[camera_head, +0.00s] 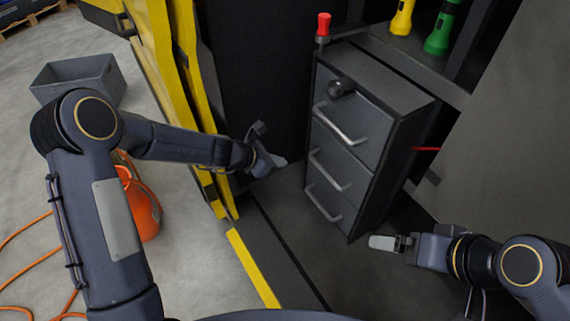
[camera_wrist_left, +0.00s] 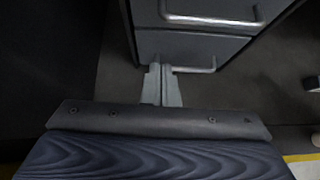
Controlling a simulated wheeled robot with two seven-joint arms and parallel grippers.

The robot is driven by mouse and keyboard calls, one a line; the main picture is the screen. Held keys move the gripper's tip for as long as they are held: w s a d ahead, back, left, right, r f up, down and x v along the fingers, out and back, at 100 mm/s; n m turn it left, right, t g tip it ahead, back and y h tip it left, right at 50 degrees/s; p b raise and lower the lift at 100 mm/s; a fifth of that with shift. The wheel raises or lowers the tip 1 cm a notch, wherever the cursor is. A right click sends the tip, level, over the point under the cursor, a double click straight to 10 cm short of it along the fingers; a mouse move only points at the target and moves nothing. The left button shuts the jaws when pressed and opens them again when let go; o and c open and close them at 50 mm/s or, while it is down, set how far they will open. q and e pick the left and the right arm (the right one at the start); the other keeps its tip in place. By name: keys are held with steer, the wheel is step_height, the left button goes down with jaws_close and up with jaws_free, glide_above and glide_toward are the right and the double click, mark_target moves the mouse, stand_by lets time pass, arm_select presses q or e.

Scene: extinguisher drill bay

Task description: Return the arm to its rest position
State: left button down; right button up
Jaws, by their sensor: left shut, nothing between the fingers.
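My left gripper (camera_head: 272,161) is in front of the dark opening, to the left of the grey drawer cabinet (camera_head: 370,110). It is shut and empty. In the left wrist view its fingers (camera_wrist_left: 161,84) are together, pointing toward the cabinet's lower drawers (camera_wrist_left: 190,50); I cannot tell from this view whether they touch the cabinet. My right gripper (camera_head: 382,242) is low, below and right of the cabinet, with its finger pointing left. It is seen side-on, so its opening does not show.
A red-topped object (camera_head: 323,25) stands by the cabinet top. Yellow (camera_head: 402,18) and green (camera_head: 440,34) torches stand on a shelf behind. Yellow-edged panels (camera_head: 165,70) flank my left arm. A grey bin (camera_head: 80,75) and an orange rounded object (camera_head: 140,205) with cable are on the left floor.

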arm_select(q)
steer(key=v, duration=0.5)
steer(key=shift+a+r, duration=0.15)
steer(key=shift+a, duration=0.15)
steer(key=shift+s, duration=0.1)
steer(key=s+a+r+m, duration=0.3)
steer(key=s+r+m, duration=0.2)
steer(key=s+r, duration=0.1)
steer(key=s+a+r+m, duration=0.3)
steer(key=s+r+m, duration=0.3)
steer(key=r, duration=0.1)
steer(key=s+a+m+y, duration=0.2)
steer(key=s+m, duration=0.3)
steer(key=s, duration=0.4)
steer(key=s+a+m+y, duration=0.2)
steer(key=s+a+m, duration=0.3)
steer(key=s, duration=0.4)
steer(key=shift+f+m+y, duration=0.2)
steer(key=shift+m+y, duration=0.2)
steer(key=shift+m, duration=0.4)
